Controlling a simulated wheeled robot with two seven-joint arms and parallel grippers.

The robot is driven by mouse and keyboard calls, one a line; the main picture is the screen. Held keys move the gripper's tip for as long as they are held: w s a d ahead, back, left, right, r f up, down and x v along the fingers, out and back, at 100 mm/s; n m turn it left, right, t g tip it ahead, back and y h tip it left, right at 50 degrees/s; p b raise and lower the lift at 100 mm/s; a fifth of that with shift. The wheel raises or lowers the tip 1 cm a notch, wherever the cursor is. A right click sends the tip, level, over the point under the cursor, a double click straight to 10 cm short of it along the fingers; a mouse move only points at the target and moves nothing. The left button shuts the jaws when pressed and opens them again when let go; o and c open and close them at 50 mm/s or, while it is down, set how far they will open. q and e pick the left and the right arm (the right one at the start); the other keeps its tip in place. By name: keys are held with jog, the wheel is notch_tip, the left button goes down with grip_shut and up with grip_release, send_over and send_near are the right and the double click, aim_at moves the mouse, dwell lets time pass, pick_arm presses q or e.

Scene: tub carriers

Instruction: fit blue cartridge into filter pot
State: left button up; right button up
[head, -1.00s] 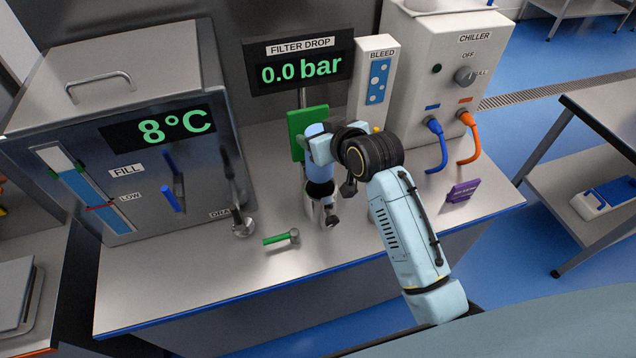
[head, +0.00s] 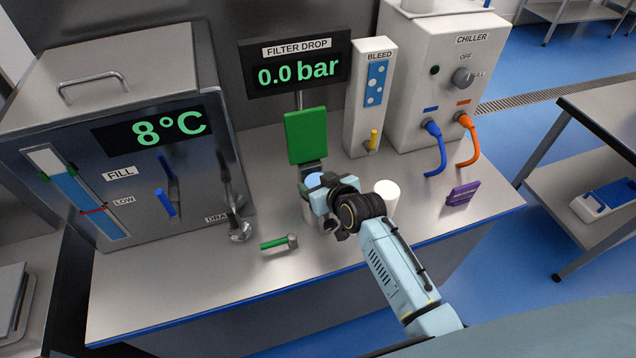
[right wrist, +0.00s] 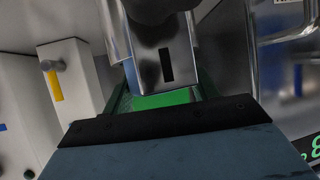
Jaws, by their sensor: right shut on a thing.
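My right gripper (head: 318,203) is low over the counter, in front of the upright green plate (head: 306,137). My own wrist hides its fingers in the head view. In the right wrist view, a slotted metal finger (right wrist: 165,62) stands in front of green. A bluish sliver beside it looks like the blue cartridge (right wrist: 130,75), mostly hidden in the grip. The grey filter pot (head: 308,213) appears partly behind the gripper; its mouth is hidden. I cannot tell how far the cartridge sits in the pot. My left gripper is not in view.
A white cylinder (head: 386,194) stands just right of my wrist. A green-handled tool (head: 279,243) lies in front. The bleed box (head: 369,110) with a yellow lever and the chiller (head: 446,85) stand behind right; a purple tag (head: 462,193) lies right.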

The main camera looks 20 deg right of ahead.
jog(key=o, duration=1)
jog(key=shift+f, duration=0.15)
jog(key=o, duration=0.5)
jog(key=shift+r, duration=0.25)
jog(key=p+v, duration=0.1)
jog(key=v, duration=1.1)
jog(key=shift+f, duration=0.15)
